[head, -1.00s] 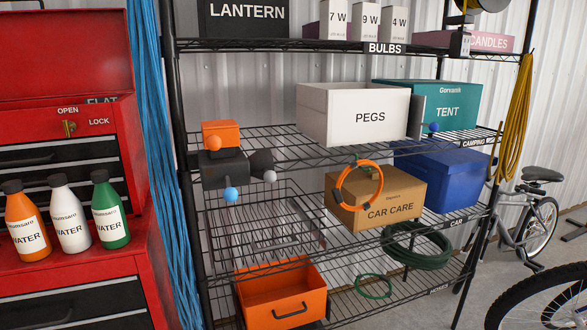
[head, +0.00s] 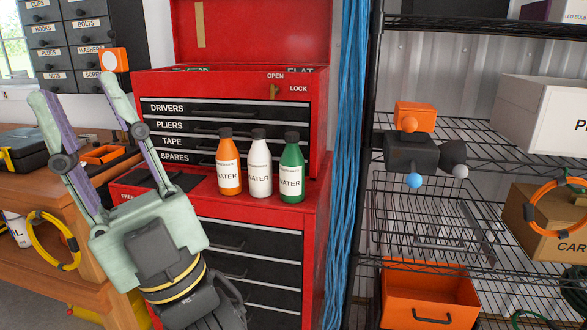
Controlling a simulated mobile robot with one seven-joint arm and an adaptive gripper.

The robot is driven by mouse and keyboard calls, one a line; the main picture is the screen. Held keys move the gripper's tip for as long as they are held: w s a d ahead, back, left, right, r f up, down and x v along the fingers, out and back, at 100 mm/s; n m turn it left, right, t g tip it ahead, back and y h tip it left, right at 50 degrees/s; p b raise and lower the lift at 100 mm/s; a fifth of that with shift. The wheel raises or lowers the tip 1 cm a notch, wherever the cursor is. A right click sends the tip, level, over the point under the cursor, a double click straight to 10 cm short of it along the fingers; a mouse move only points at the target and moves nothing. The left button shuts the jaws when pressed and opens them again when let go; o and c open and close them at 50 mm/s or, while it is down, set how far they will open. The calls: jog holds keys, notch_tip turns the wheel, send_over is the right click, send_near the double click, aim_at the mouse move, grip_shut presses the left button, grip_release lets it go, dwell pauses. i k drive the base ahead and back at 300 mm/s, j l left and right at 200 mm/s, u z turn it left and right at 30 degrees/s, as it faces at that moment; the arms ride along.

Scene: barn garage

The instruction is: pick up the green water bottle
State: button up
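The green water bottle (head: 291,171) stands upright on the red tool chest's ledge in the head view. It has a black cap and a white band reading WATER, and is the rightmost of three bottles. A white bottle (head: 259,165) stands just to its left, and an orange bottle (head: 228,164) stands left of that. My gripper (head: 83,100) is at the left of the head view, its two fingers pointing up and spread apart. Nothing shows between the fingers. In the picture it is left of the bottles and apart from them.
The red tool chest (head: 230,78) rises behind the bottles with its lid open. A wooden workbench (head: 20,195) is at the left. Blue cords (head: 349,130) hang right of the chest. A wire shelf (head: 470,130) with boxes and an orange bin (head: 430,295) is at the right.

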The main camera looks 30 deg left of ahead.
aim_at(292, 164)
jog(key=j+z, duration=0.3)
jog(key=j, duration=0.4)
jog(key=j+z, duration=0.35)
jog(key=j, duration=0.35)
jog(key=k+j+z, duration=0.1)
jog(key=j+z, duration=0.2)
jog(key=j, duration=0.4)
